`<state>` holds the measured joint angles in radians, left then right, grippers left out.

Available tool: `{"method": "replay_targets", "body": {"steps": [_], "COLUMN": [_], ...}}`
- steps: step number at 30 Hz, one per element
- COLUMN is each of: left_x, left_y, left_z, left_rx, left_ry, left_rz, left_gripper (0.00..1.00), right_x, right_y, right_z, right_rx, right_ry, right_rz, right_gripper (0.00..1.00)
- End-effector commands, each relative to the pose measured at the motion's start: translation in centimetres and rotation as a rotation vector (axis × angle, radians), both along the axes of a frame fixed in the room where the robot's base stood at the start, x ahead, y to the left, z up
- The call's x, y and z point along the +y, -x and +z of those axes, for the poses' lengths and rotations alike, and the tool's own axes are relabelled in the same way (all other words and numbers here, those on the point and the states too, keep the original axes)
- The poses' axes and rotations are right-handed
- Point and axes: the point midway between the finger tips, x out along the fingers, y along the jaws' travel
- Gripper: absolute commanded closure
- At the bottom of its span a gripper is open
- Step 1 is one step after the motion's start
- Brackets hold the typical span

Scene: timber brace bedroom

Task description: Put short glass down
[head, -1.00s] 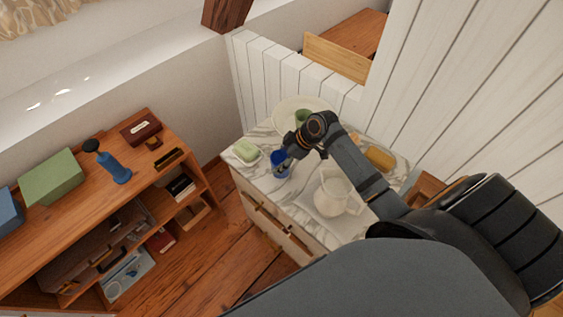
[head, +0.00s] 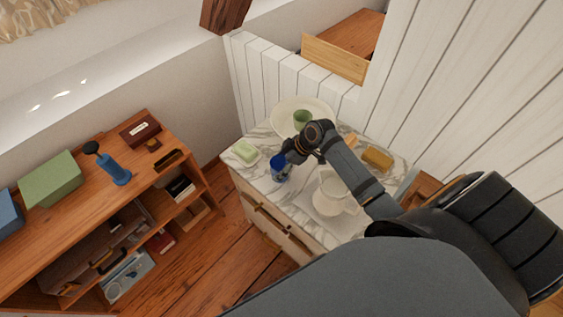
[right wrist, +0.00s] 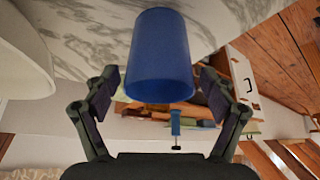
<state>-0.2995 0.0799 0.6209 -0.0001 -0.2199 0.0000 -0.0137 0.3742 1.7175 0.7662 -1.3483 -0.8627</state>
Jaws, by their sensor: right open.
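The short glass (head: 280,170) is a blue tumbler. It stands upright on the marble top of the washstand (head: 262,183), near the front edge. My right gripper (head: 290,154) is beside it, on its far right side in the head view. In the right wrist view the blue glass (right wrist: 160,58) lies ahead of the spread fingers (right wrist: 158,85), with a gap on each side. The right gripper is open and holds nothing. My left gripper does not show.
A green soap bar on a dish (head: 245,152) stands left of the glass. A green cup (head: 302,119) stands in the white basin (head: 284,116) behind. A white jug (head: 329,196) and a tan brush or sponge (head: 377,158) are to the right.

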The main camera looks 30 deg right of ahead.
Motion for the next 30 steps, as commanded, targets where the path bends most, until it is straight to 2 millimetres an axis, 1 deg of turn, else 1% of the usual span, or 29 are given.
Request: {"method": "replay_targets", "body": {"steps": [1, 3, 5, 12, 15, 18, 24, 30], "left_x": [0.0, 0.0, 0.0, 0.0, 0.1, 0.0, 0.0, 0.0], "left_y": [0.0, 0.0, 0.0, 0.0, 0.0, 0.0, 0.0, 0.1], "left_z": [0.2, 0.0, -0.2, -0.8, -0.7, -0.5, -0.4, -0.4], "left_rx": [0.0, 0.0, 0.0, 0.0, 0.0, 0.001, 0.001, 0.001], "left_ry": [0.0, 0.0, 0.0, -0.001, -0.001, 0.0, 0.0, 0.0], "left_rz": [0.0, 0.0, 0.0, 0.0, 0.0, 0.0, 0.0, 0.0], "left_gripper": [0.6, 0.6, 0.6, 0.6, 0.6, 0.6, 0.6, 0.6], "right_x": [0.0, -0.4, -0.9, -3.1, -3.8, -4.3, -4.6, -4.6], "right_y": [0.0, 0.2, 0.5, 2.4, 2.9, 3.3, 3.6, 3.7], "right_z": [0.3, 0.7, 1.6, 6.7, 8.3, 9.5, 10.6, 10.7], "right_rx": [-0.001, -0.002, -0.004, 0.0, 0.0, 0.0, 0.0, 0.0], "right_ry": [0.001, 0.004, 0.006, 0.01, 0.009, 0.008, 0.001, -0.002], "right_rz": [0.0, 0.0, 0.001, 0.005, 0.002, 0.002, 0.0, 0.0], "right_gripper": [0.16, 0.16, 0.16, 0.16, 0.16, 0.16, 0.16, 0.16]}}
